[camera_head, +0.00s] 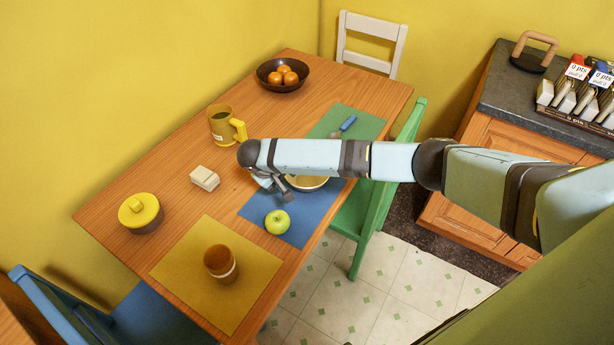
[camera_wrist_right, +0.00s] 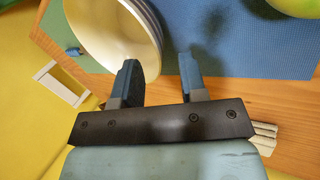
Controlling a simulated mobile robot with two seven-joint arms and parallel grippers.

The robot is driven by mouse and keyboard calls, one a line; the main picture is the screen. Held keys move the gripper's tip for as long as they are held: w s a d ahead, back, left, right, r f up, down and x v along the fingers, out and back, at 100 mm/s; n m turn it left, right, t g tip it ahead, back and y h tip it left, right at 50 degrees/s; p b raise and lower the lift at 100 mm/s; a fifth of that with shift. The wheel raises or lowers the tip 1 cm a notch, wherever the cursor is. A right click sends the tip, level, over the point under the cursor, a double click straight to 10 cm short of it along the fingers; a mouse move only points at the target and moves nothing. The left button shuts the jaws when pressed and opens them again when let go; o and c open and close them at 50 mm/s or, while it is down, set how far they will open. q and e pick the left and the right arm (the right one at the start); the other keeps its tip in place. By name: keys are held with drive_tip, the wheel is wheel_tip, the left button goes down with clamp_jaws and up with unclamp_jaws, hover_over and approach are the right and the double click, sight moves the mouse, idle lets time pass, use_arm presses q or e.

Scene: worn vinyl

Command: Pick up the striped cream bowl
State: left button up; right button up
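The striped cream bowl (camera_head: 308,184) sits at the blue placemat (camera_head: 297,232), partly hidden beneath my right arm in the head view. In the right wrist view the bowl (camera_wrist_right: 112,35) is large at the upper left, with stripes along its wall. My right gripper (camera_head: 280,189) is beside the bowl's left side in the head view. In the wrist view its two fingers (camera_wrist_right: 158,80) are apart, with the bowl's rim reaching into the space between them. One finger overlaps the bowl in that view; I cannot tell if it touches. My left gripper is not in view.
A green apple (camera_head: 277,222) lies close by on the blue placemat. A fruit bowl (camera_head: 270,69) is at the far end.

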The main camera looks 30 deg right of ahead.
drive_tip(key=x, duration=0.6)
drive_tip(key=shift+d+f, duration=0.1)
drive_tip(key=shift+d, duration=0.35)
clamp_jaws()
